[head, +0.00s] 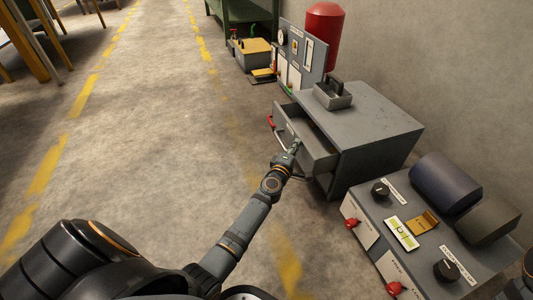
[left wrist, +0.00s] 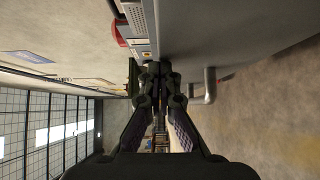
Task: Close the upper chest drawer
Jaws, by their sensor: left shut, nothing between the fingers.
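The grey chest (head: 378,130) stands against the wall on the right in the head view. Its upper drawer (head: 318,156) is pulled out, and its dark inside shows from above. A red handle (head: 271,122) is by the drawer's left end; a red piece also shows in the left wrist view (left wrist: 119,30). My left gripper (head: 296,146) is at the drawer's front, its fingers shut and empty. In the left wrist view its fingertips (left wrist: 156,72) are close to a grey surface; I cannot tell whether they touch.
A grey case (head: 333,94) with a handle sits on the chest. A control box (head: 425,240) with knobs and red parts stands close on the near right. A gauge panel (head: 300,58) and red tank (head: 325,28) stand behind.

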